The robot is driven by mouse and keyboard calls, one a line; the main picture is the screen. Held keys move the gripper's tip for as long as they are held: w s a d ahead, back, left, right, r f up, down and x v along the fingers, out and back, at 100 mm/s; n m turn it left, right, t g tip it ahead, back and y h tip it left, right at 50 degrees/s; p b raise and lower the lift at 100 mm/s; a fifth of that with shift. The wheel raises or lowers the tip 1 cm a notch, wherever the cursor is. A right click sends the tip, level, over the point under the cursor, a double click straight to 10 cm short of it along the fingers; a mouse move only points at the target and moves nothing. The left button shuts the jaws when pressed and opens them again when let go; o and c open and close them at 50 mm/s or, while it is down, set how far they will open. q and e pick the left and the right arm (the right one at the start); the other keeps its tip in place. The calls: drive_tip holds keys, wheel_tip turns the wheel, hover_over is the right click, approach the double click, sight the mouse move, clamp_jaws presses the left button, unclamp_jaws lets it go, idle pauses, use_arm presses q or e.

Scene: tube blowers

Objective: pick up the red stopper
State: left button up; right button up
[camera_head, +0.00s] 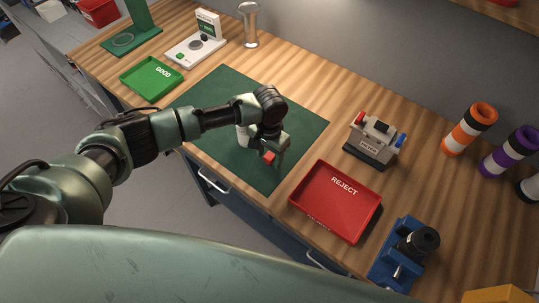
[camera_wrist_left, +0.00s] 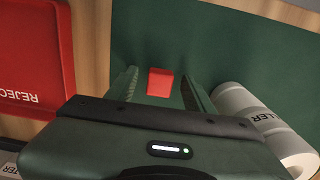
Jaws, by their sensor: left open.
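The red stopper (camera_head: 268,158) is a small red block on the dark green mat (camera_head: 222,88). In the left wrist view the red stopper (camera_wrist_left: 160,82) shows between the two fingers, with green mat visible on either side of it. My left gripper (camera_head: 274,160) is open and points down over the mat at the stopper. In the left wrist view its fingers (camera_wrist_left: 160,90) stand apart, one to each side of the stopper, with no visible contact. The exact height of the fingertips over the mat is hard to tell. My right gripper is not in view.
A white cylinder with lettering (camera_wrist_left: 265,125) lies beside the right finger in the wrist view. The red REJECT tray (camera_head: 335,202) is close on the right. A grey device (camera_head: 374,141), a blue fixture (camera_head: 398,258) and a green GOOD tray (camera_head: 151,79) stand farther off.

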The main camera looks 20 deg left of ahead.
use_arm(q)
drive_tip(key=shift+f, duration=0.1)
clamp_jaws()
